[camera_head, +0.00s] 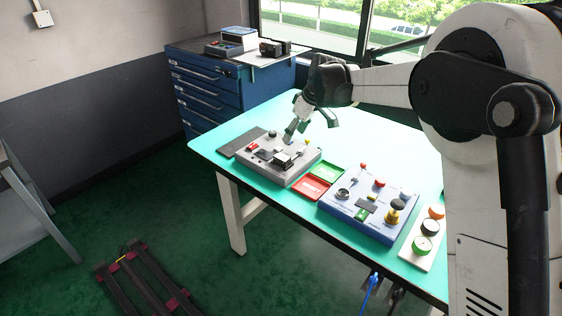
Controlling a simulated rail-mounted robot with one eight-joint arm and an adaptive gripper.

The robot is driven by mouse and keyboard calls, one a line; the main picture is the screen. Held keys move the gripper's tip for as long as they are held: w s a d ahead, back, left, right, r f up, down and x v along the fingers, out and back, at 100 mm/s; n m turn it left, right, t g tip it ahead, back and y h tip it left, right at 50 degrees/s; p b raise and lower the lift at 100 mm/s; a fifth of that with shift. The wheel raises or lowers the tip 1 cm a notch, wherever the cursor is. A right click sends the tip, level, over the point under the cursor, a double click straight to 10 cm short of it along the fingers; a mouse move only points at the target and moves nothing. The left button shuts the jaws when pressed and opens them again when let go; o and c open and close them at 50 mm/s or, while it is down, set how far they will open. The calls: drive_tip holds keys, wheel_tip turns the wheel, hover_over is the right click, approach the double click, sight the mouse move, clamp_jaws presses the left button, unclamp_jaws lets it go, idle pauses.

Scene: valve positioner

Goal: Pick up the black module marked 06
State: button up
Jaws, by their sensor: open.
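My gripper (309,130) is open and empty, with its fingers apart, above the back part of a grey panel box (290,175) on the green table. A dark block with a pale face (283,159) sits on top of this box, in front of and below my fingers. Small red, black and yellow parts also sit on the box. No 06 marking is readable, so I cannot tell which dark part is the module. The gap between fingertips and box is unclear.
A red tray (312,188) and a green tray (327,171) lie right of the grey box. Beyond them are a blue panel box (368,215) with knobs and a button strip (423,240). A dark mat (242,142) lies left. A blue drawer cabinet (205,90) stands behind.

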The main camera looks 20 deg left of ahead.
sight(282, 157)
drive_tip(key=b+x, duration=0.1)
drive_tip(key=x, duration=1.2)
drive_tip(key=shift+s+a+f, duration=0.1)
drive_tip(key=shift+a+f, duration=0.05)
drive_tip(key=shift+f, duration=0.1)
clamp_jaws()
drive_tip(key=shift+r, duration=0.1)
